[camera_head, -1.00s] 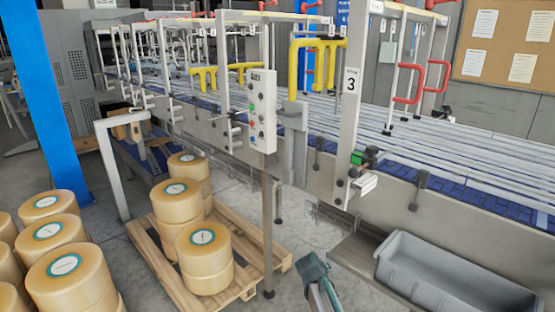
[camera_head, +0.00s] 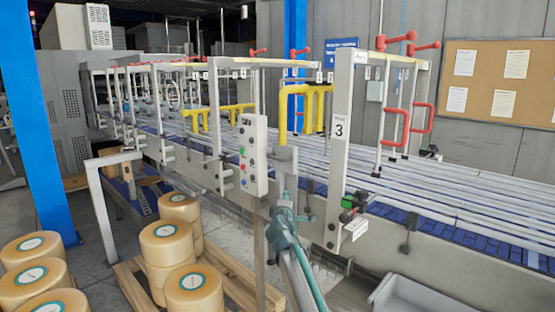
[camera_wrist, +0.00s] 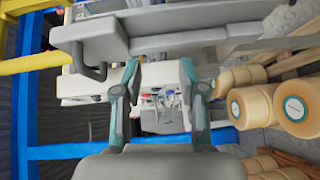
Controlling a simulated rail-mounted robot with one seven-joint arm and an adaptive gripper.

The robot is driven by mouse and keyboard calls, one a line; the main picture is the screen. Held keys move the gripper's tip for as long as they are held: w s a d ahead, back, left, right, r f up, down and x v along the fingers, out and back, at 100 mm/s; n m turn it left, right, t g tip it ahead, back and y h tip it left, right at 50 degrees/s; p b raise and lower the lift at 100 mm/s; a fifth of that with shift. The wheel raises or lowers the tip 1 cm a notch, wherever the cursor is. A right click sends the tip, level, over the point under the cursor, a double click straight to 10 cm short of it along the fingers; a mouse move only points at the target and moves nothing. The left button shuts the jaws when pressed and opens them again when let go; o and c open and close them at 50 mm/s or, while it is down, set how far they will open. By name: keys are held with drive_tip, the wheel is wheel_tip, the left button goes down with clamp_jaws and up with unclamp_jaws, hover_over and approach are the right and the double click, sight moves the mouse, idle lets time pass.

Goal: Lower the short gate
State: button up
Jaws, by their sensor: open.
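My gripper (camera_head: 284,200) is in front of the conveyor, left of the post marked 3 and just right of the control box. In the wrist view my gripper (camera_wrist: 160,80) has its two fingers spread with nothing between them. A larger yellow tube gate (camera_head: 306,108) stands above the conveyor, behind and above my gripper. A lower yellow gate (camera_head: 215,117) stands farther left along the line. Two red-handled bars (camera_head: 396,127) hang right of the post marked 3. No readable label shows which is the short gate. My gripper appears apart from all of these.
A control box (camera_head: 253,155) on a post stands close left of my gripper. The numbered post (camera_head: 342,150) stands right of it. Tape rolls (camera_head: 168,245) are stacked on a pallet at the lower left. A grey bin (camera_head: 420,296) is at the lower right.

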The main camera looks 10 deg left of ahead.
sight(275, 159)
drive_tip(key=a+r+n+t+y, duration=0.2)
drive_tip(key=a+r+n+y, duration=0.15)
drive_tip(key=r, duration=0.75)
drive_tip(key=shift+h, duration=0.35)
drive_tip(key=w+p, duration=0.1)
drive_tip(key=w, duration=0.2)
drive_tip(key=w+a+r+p, duration=0.1)
drive_tip(key=w, duration=0.3)
drive_tip(key=w+p, duration=0.1)
drive_tip(key=w, duration=0.2)
drive_tip(key=shift+w+a+r, duration=0.25)
drive_tip(key=shift+w+a, duration=0.1)
drive_tip(key=shift+w, duration=0.05)
clamp_jaws()
